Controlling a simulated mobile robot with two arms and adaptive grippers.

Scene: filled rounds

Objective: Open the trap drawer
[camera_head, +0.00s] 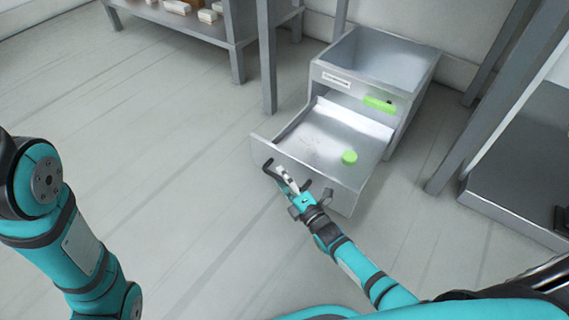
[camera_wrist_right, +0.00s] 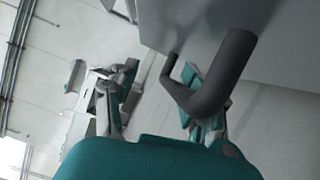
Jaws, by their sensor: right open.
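The trap drawer (camera_head: 325,138) is a grey metal drawer pulled well out of its low metal cabinet (camera_head: 385,58). Its front panel faces the lower left, with a dark bar handle (camera_head: 268,168) on it. The handle also shows large in the right wrist view (camera_wrist_right: 228,75). My right gripper (camera_head: 290,182) is at the drawer front beside the handle. In the right wrist view its fingers (camera_wrist_right: 160,100) are apart, and the handle passes in front of the right finger; I cannot tell whether it touches. My left arm shows at the left, but its gripper is out of view.
A green round piece (camera_head: 349,157) lies in the drawer, and a green bar (camera_head: 380,104) is at the cabinet's opening. A shelf (camera_head: 190,25) with small boxes stands at the back left. A grey rack (camera_head: 525,150) stands at right. The floor left of the drawer is clear.

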